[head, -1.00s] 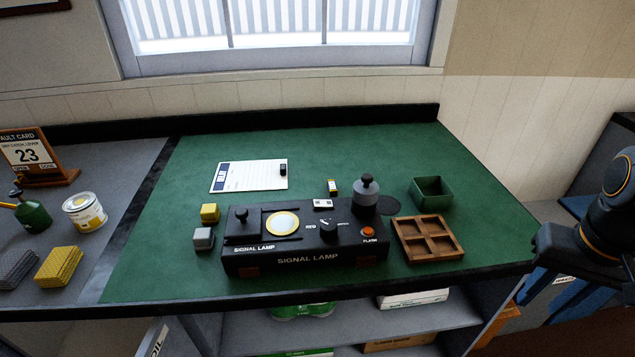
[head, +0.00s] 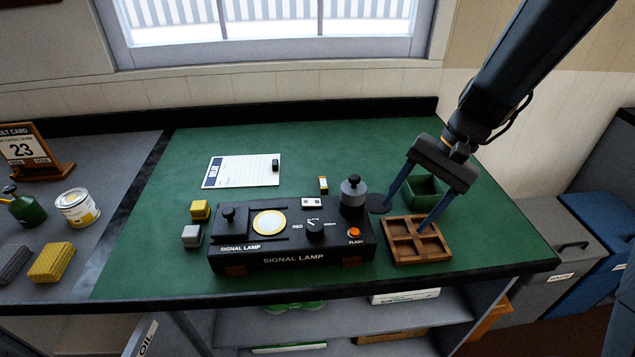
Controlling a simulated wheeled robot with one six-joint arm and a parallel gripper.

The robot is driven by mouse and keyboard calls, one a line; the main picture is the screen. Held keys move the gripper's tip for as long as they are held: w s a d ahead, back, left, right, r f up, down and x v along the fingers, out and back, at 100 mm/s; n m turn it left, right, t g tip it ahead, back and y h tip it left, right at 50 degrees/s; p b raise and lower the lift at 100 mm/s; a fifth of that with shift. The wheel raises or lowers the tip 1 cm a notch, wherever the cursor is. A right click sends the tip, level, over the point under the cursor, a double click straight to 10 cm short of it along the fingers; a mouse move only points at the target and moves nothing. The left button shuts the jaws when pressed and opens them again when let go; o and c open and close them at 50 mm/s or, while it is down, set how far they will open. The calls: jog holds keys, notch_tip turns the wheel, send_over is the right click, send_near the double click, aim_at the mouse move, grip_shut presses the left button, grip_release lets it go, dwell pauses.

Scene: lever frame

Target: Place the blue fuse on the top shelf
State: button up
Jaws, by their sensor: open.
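No blue fuse can be made out in the head view. A small yellow-and-white piece with a dark end (head: 323,185) stands behind the signal lamp box (head: 290,258). My gripper (head: 405,218) is open and empty, reaching down from the upper right. Its two fingers are spread over the brown wooden compartment tray (head: 396,252) and beside the green bin (head: 432,184); whether the tips touch the tray I cannot tell. A grey shelf (head: 240,327) shows under the bench front; whether it is the top shelf I cannot tell.
A yellow block (head: 200,210) and a grey block (head: 191,236) sit left of the lamp box. A paper sheet (head: 235,173) lies behind it. Boxes (head: 405,296) stand on the shelf below. The green bench top is clear at the left and back right.

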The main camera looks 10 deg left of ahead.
aim_at(323, 182)
jog(key=w+a+m+y, duration=0.1)
jog(key=w+a+y, duration=0.1)
jog(key=w+a, duration=0.1)
jog(key=w+a+r+m+y+p, duration=0.1)
jog(key=w+a+m+y, duration=0.1)
jog(key=w, duration=0.3)
jog(key=w+a+m+y, duration=0.1)
jog(key=w+a+y, duration=0.1)
jog(key=w+a, duration=0.2)
jog(key=shift+a+r+m, duration=0.2)
jog(key=shift+m, duration=0.2)
jog(key=f+m, duration=0.1)
jog(key=w+a+f+m+g+y+b, duration=0.1)
jog(key=m, duration=0.1)
jog(key=w+f+m+y+b, duration=0.1)
jog(key=f, duration=0.1)
jog(key=shift+w+a+m+g, duration=0.2)
jog(key=shift+a+m+g, duration=0.1)
jog(key=shift+a, duration=0.05)
jog(key=shift+s+a+f+y, duration=0.1)
jog(key=shift+a+f+y, duration=0.15)
jog(key=shift+a+y, duration=0.2)
jog(key=shift+p+x, duration=1.8)
jog(key=shift+x, duration=1.65)
jog(key=c, duration=1.2)
jog(key=shift+w+r, duration=0.1)
jog(key=shift+w, duration=0.1)
